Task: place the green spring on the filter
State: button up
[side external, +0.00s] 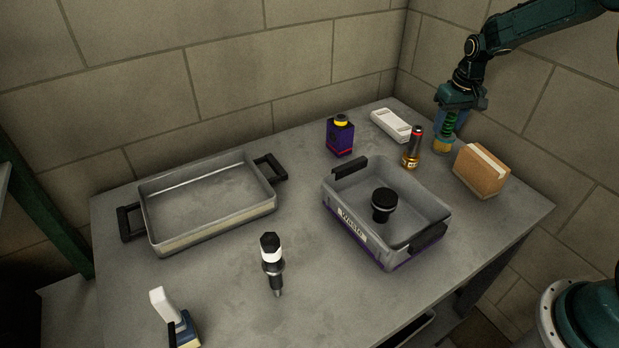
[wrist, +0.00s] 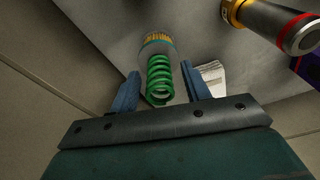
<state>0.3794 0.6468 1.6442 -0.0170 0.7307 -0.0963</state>
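The green spring (side external: 450,121) stands upright between the fingers of my gripper (side external: 453,124), at the back right of the table. Its lower end appears to rest on the filter (side external: 442,146), a short cylinder with a yellow-orange pleated side. In the wrist view the spring (wrist: 160,80) lies between my two blue fingers (wrist: 160,88), with a visible gap on each side, so my gripper is open around it. The filter (wrist: 158,38) shows beyond the far end of the spring. The exact contact between spring and filter is hard to see.
A gold-and-black cylinder with a red band (side external: 413,148) and a cardboard box (side external: 481,170) stand close to the filter. A white block (side external: 390,125) and a purple bottle (side external: 340,136) are behind. A waste bin (side external: 336,222) and an empty tray (side external: 150,225) are farther left.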

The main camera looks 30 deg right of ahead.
aim_at(455, 117)
jog(key=r, duration=0.4)
jog(key=s+r, duration=0.1)
jog(key=r, duration=0.6)
jog(key=shift+s+a+r, duration=0.15)
jog(key=shift+r, duration=0.45)
jog(key=shift+s+a+r, duration=0.1)
jog(key=s+a+r+n+t, duration=0.1)
jog(key=s+a+r+t, duration=0.1)
jog(key=s+a+r, duration=0.85)
jog(key=s+a+f+n+t, duration=0.1)
jog(key=s+a, duration=0.3)
jog(key=s, duration=0.5)
jog(key=s+a+f+n+t, duration=0.1)
jog(key=s+a, duration=0.3)
jog(key=s, duration=0.6)
jog(key=shift+f, duration=0.85)
